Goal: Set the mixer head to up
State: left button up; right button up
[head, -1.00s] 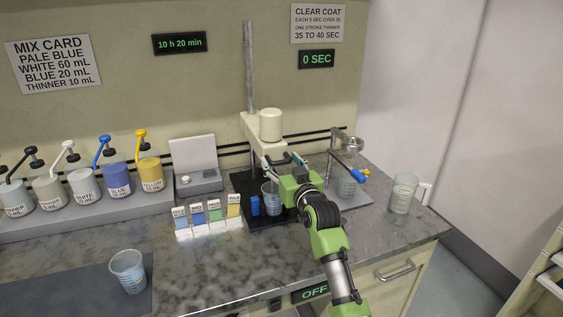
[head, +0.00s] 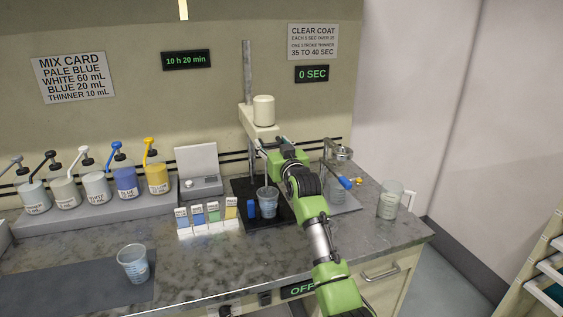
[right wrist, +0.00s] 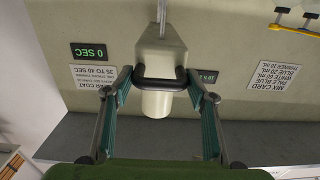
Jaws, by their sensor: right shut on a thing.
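The cream mixer head (head: 263,110) sits on a grey vertical post (head: 247,75), raised well above the plastic cup (head: 268,203) that stands on the black mixer base (head: 240,187). In the right wrist view, which is upside down, the mixer head (right wrist: 158,58) and its dark bar handle (right wrist: 160,84) show between my fingers. My right gripper (head: 272,146) is at the front of the head, shut on the handle; its fingers (right wrist: 160,92) also show in the wrist view. The exact contact is partly hidden in the head view. My left gripper is not in view.
Several pump bottles (head: 126,180) stand on a grey rack at the left. Colour cards (head: 206,217) stand left of the base. A blue-handled stand (head: 341,170) and a clear cup (head: 390,200) are at the right. Another cup (head: 133,262) stands front left.

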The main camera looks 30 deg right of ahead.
aim_at(268, 117)
notch_tip(268, 117, up, 4)
jog(key=shift+d+r+p, duration=0.1)
jog(key=shift+r+p, duration=0.15)
jog(key=shift+p, duration=0.7)
notch_tip(268, 117, up, 2)
jog(key=shift+r+p, duration=0.25)
jog(key=shift+p, duration=0.5)
jog(key=shift+r, duration=0.15)
jog(key=o, duration=1.3)
jog(key=shift+f, duration=0.25)
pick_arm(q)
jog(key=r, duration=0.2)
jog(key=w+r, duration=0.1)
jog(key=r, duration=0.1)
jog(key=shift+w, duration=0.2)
pick_arm(e)
jog(key=v, duration=1.2)
jog(key=shift+r, duration=0.1)
